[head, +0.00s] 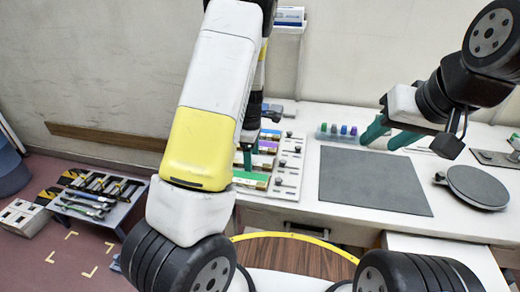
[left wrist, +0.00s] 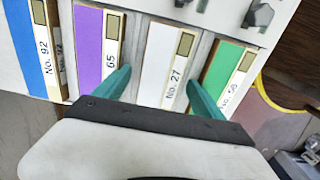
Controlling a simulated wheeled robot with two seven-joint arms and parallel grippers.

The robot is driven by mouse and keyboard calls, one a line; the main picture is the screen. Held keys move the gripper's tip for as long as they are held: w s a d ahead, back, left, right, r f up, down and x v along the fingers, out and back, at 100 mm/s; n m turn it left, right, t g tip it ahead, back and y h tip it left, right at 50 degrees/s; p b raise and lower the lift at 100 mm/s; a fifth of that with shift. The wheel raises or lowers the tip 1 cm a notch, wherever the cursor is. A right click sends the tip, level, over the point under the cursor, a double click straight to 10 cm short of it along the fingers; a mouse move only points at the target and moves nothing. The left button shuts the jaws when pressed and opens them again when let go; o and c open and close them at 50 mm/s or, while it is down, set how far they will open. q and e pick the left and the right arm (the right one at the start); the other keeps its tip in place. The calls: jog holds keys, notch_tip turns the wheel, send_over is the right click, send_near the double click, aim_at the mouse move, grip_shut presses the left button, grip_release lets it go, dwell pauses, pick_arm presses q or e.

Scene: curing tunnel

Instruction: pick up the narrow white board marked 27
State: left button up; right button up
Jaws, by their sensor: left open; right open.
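The narrow white board marked No. 27 (left wrist: 166,62) lies in the rack between the purple board marked 65 (left wrist: 93,50) and a green board (left wrist: 222,62) in the left wrist view. My left gripper (left wrist: 160,80) is open. Its two teal fingers lie either side of the white board in the picture, over the edges of its neighbours; contact cannot be told. In the head view my left arm hides much of that gripper and part of the rack (head: 287,180). My right gripper (head: 378,143) is open and empty above the back of the bench.
A blue board (left wrist: 32,45) marked No. 92 is at the far left of the rack. A grey mat (head: 372,180) lies right of the rack, with a dark round plate (head: 477,186) beyond it.

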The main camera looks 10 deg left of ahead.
pick_arm(q)
jog(key=shift+c, duration=0.2)
jog(key=c, duration=1.4)
jog(key=shift+c, duration=0.2)
